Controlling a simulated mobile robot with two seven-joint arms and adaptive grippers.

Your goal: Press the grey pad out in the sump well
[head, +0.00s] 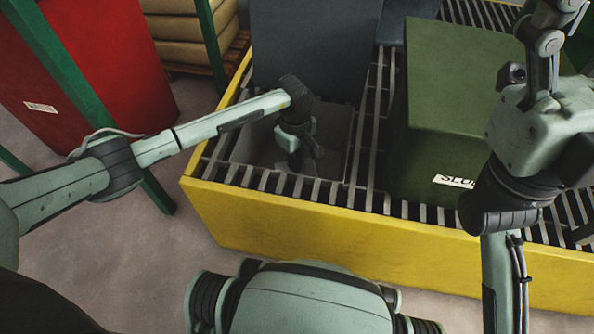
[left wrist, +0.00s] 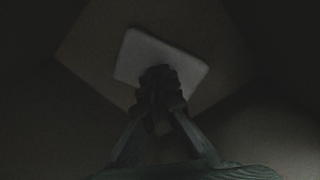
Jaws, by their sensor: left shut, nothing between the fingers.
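In the left wrist view a pale grey pad (left wrist: 186,65) lies on the dim floor of the sump well. The shut, empty fingers of my left gripper (left wrist: 160,82) are over its near edge and hide part of it; I cannot tell whether they touch it. The pad is not visible in the head view. My right arm is raised at the right, and its gripper is out of the frame.
The well sits in a yellow-walled bund (head: 300,230) with a slatted grating (head: 366,150). A green box (head: 450,135) with a white label stands right of the well. A dark grey block (head: 315,40) stands behind it. A red container (head: 85,70) and green posts are at the left.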

